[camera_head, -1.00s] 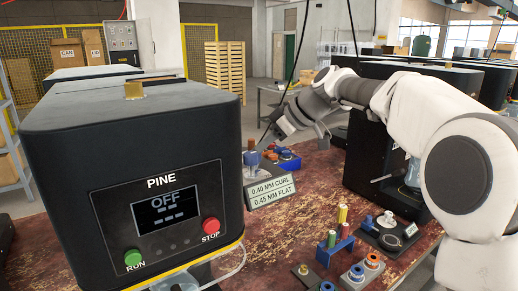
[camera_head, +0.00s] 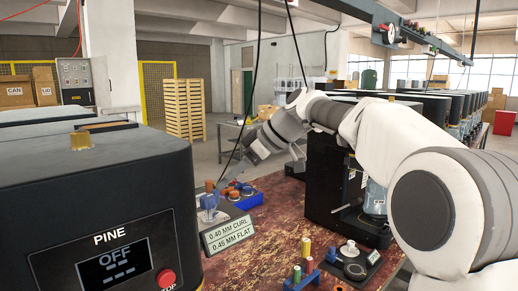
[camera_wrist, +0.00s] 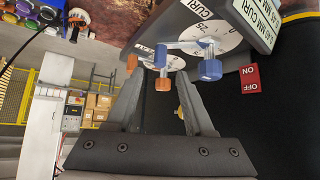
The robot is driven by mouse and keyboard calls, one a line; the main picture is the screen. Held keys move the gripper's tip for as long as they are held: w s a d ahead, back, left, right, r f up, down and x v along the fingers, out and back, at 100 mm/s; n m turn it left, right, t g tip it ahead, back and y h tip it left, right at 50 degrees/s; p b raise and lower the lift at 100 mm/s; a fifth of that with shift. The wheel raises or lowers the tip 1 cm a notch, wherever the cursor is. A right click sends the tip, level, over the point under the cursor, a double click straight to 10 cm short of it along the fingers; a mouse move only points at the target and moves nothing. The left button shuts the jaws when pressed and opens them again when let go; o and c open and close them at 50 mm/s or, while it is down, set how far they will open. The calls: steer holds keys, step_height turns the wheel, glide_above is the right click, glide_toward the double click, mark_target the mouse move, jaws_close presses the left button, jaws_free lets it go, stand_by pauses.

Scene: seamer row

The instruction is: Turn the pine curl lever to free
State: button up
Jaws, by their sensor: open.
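The black PINE machine (camera_head: 105,165) stands at the left in the head view, its screen reading OFF. Beside it are small blue and orange-knobbed levers, one with a blue knob (camera_head: 208,203).
A sign (camera_head: 228,233) reads 0.40 MM CURL and 0.45 MM FLAT. A red ON/OFF plate (camera_wrist: 250,78) is on the machine side. A blue tray (camera_head: 246,193) of parts lies behind the levers. Another black machine (camera_head: 330,180) stands right on the worn red bench (camera_head: 262,240).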

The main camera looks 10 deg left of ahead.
steer(key=p+v, duration=0.1)
steer(key=v, duration=1)
steer(key=shift+d+r, duration=0.2)
